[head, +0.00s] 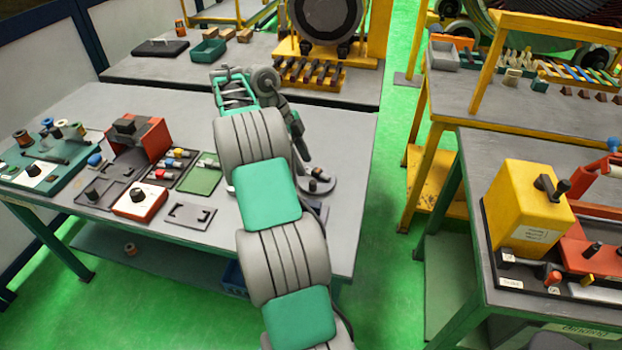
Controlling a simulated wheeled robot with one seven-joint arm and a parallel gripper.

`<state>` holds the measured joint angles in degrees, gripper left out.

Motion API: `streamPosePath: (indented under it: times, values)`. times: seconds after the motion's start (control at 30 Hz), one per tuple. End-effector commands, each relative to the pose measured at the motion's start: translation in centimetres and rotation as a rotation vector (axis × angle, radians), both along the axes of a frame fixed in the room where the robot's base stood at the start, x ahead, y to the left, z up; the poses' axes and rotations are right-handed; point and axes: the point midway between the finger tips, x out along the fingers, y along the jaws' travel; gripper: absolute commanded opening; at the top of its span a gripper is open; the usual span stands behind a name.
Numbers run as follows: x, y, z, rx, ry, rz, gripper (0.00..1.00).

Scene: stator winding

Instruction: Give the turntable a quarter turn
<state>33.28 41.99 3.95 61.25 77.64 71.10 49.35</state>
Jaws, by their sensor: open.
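A small round grey disc (325,189), which looks like the turntable, lies near the right edge of the grey workbench. A small dark piece with an orange-brown part (318,174) stands on it. My arm covers the disc's left side. My gripper (308,161) points down just above the disc's upper left side. It is open. The fingertips are small and dark, so I cannot tell whether they touch the disc or the piece on it.
The workbench (90,108) carries a green spool tray (40,170), a red box (150,138), a red-and-white box (139,200) and trays of small parts. A yellow machine block (532,207) stands on the right bench. Green floor (385,200) lies between the benches.

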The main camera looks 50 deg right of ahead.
Motion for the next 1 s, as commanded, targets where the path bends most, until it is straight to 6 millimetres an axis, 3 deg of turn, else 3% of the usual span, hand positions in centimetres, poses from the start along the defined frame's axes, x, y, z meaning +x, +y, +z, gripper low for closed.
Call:
streamPosePath:
  times: [0.2,0.4,0.7,1.0]
  values:
    - [-1.4,-0.5,-4.3,0.000,0.002,0.002,0.43]
    - [-2.4,-0.9,-6.7,0.001,0.001,0.006,0.43]
    - [-2.6,-1.0,-6.9,0.001,0.001,0.008,0.43]
    - [-2.6,-1.0,-6.9,0.001,0.001,0.008,0.19]
